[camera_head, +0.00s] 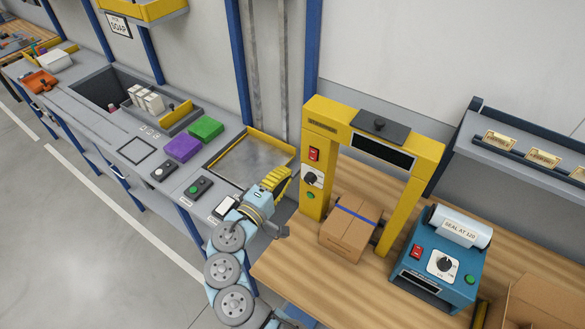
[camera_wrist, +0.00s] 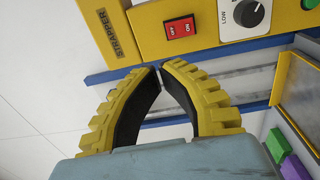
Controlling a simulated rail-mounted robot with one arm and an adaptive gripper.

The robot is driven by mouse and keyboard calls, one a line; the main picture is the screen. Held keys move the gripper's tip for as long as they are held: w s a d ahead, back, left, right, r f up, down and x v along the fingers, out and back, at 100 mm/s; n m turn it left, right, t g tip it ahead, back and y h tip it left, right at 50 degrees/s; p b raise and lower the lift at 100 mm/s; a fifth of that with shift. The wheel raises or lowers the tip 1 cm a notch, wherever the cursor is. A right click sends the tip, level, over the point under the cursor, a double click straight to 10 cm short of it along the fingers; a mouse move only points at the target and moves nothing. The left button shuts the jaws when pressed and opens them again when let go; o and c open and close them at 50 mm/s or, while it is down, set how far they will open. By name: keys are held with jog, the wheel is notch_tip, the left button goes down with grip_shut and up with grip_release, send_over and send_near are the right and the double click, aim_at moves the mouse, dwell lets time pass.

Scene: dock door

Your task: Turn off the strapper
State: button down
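The strapper is a yellow arch (camera_head: 431,150) standing on the wooden bench. Its left post carries a red rocker switch (camera_head: 314,154) above a dial (camera_head: 312,177). In the wrist view the switch (camera_wrist: 181,28) has ON and OFF markings, lies just beyond my fingertips and sits between the STRAPPER label (camera_wrist: 104,33) and the dial (camera_wrist: 243,12). I cannot tell which way it is pressed. My gripper (camera_head: 288,171) is left of the post, apart from it. In the wrist view its yellow fingers (camera_wrist: 161,67) meet at the tips with nothing between them.
A cardboard box (camera_head: 349,228) with a blue strap stands under the arch. A blue sealer (camera_head: 437,262) with its own red switch is to the right. A yellow-edged tray (camera_head: 240,165) and green and purple blocks lie left of the strapper.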

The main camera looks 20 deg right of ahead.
jog(key=shift+v, duration=1.4)
jog(key=shift+r, duration=0.15)
